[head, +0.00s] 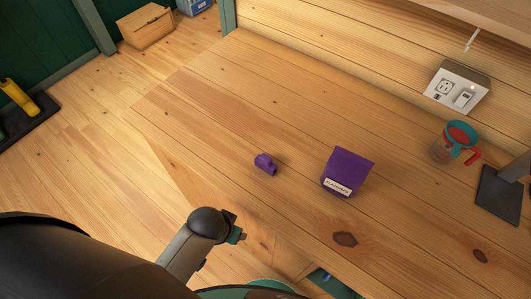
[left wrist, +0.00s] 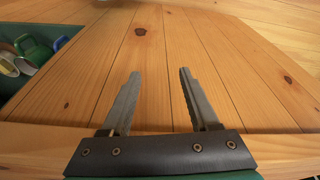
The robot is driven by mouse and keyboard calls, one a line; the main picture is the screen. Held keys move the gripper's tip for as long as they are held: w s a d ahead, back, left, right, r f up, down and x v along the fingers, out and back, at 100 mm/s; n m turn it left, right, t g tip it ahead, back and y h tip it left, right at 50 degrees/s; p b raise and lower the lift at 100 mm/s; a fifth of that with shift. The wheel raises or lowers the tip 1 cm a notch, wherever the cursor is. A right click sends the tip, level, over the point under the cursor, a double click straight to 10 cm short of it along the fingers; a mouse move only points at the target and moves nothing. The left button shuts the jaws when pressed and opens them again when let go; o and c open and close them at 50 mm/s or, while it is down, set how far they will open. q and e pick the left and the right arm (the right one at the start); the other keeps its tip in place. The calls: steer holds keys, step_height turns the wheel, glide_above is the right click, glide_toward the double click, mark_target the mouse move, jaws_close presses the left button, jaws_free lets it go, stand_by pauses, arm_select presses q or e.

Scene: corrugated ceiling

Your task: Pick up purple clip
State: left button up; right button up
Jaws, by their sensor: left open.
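The purple clip (head: 265,164) is a small purple piece lying on the wooden table, left of a purple box. It does not show in the left wrist view. My left arm comes in from the lower left in the head view and ends near the table's front edge, below the clip and apart from it. In the left wrist view my left gripper (left wrist: 159,73) is open, with nothing between its two grey fingers and bare wood planks beyond. My right gripper is not in view.
A labelled purple box (head: 348,170) stands right of the clip. Farther right are a red-and-teal cup (head: 456,142), a power outlet box (head: 458,88) and a dark stand (head: 498,196). An open bin of coloured items (left wrist: 35,50) shows in the wrist view. Table around the clip is clear.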

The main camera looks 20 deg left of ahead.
arm_select(q)
steer(key=w+d+r+n+h+p, duration=0.1)
steer(key=w+d+r+p, duration=0.1)
steer(key=r, duration=0.7)
steer(key=w+d+r+p, duration=0.1)
steer(key=r+p, duration=0.1)
steer(key=r, duration=0.7)
step_height(320, 180, up, 9)
steer(key=n+g+y+p, duration=0.1)
steer(key=n+g, duration=0.2)
steer(key=n, duration=1.2)
glide_above(266, 157)
steer(key=f, duration=0.4)
steer(key=f+b, duration=0.1)
steer(key=f, duration=0.4)
steer(key=shift+w+d+f, duration=0.2)
steer(key=shift+s+a+f+b, duration=0.1)
steer(key=shift+s+f+b, duration=0.05)
steer(key=shift+f, duration=1.2)
steer(key=shift+s+a+f+b, duration=0.1)
steer(key=shift+s+f+b, duration=0.05)
steer(key=shift+f, duration=1.2)
